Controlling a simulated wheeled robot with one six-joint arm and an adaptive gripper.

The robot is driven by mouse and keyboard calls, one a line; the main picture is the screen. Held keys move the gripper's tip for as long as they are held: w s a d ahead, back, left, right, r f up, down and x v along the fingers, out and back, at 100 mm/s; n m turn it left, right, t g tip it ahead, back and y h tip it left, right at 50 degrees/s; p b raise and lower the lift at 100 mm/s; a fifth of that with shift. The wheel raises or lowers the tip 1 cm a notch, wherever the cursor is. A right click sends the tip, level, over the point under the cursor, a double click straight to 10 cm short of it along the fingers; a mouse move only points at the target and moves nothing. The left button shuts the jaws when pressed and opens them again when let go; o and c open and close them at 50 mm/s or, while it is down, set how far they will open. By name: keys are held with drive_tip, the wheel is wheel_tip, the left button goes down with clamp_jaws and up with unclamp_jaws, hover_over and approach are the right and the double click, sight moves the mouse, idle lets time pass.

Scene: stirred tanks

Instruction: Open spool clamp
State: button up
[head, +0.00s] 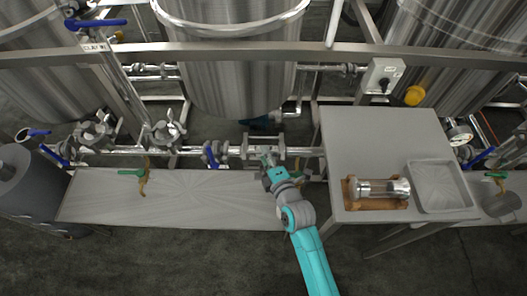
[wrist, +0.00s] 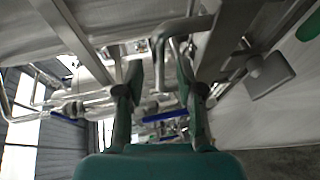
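A horizontal steel pipe line (head: 200,152) runs in front of the large tank. A short pipe section with clamp-like fittings (head: 264,150) sits in it, just beyond my gripper (head: 268,163). I cannot tell from the head view whether the clamp is shut or whether I touch it. In the wrist view my gripper (wrist: 158,72) has its two green-backed fingers spread apart. A bent grey metal bar (wrist: 180,24) shows beyond and between the fingertips. No held object is visible between them.
A steel table (head: 375,135) at right holds a glass-and-metal cylinder (head: 383,188) on a wooden cradle and a shallow tray (head: 440,187). A low bench (head: 200,198) lies left of my arm. Blue-handled valves (head: 212,153) sit along the pipe.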

drive_tip(key=shift+x, duration=1.15)
clamp_jaws()
